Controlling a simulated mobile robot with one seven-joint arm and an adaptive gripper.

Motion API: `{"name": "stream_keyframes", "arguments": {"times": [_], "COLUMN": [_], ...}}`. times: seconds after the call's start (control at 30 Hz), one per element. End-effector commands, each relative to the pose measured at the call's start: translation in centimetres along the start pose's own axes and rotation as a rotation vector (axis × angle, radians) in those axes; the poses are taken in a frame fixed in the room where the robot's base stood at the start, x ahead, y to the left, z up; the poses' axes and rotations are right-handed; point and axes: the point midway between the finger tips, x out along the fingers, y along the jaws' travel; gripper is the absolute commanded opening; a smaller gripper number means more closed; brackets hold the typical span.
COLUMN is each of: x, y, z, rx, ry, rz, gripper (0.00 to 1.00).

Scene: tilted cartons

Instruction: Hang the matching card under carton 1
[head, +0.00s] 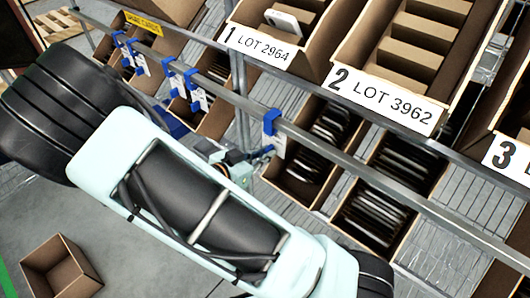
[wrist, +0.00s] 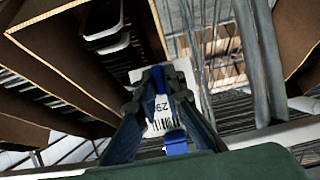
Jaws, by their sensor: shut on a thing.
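Carton 1 (head: 300,50) is tilted on the upper shelf, with the label "1 LOT 2964" (head: 258,45) on its front edge. My gripper (head: 266,153) is below and slightly right of that label, at the rail. It is shut on a white card (head: 279,147) with a blue clip (head: 271,122). The clip overlaps the rail; I cannot tell whether it is hooked on. In the wrist view the card (wrist: 160,115) shows a barcode and part of a number between the fingers of my gripper (wrist: 162,78). The full number is hidden.
The metal rail (head: 340,158) runs below the upper cartons. Several blue-clipped cards (head: 192,88) hang on it to the left. Carton 2 (head: 400,45), labelled "LOT 3962", is right of carton 1. Lower cartons (head: 318,196) with dark items sit behind the rail. An empty box (head: 62,268) is on the floor.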

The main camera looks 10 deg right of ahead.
Motion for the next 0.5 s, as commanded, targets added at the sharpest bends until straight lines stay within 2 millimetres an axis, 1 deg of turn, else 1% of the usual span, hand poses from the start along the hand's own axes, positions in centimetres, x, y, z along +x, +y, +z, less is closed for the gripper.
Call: {"name": "stream_keyframes", "arguments": {"times": [0.17, 0.2, 0.33, 0.37, 0.5], "x": [0.0, 0.0, -0.01, -0.01, -0.01], "y": [-0.01, -0.01, -0.01, -0.01, -0.01], "z": [-0.01, -0.01, -0.01, -0.01, -0.01], "rx": [0.0, 0.0, 0.0, 0.0, 0.0], "ry": [0.0, 0.0, 0.0, 0.0, 0.0], "rz": [0.0, 0.0, 0.0, 0.0, 0.0], "gripper": [0.0, 0.13, 0.27, 0.3, 0.3]}}
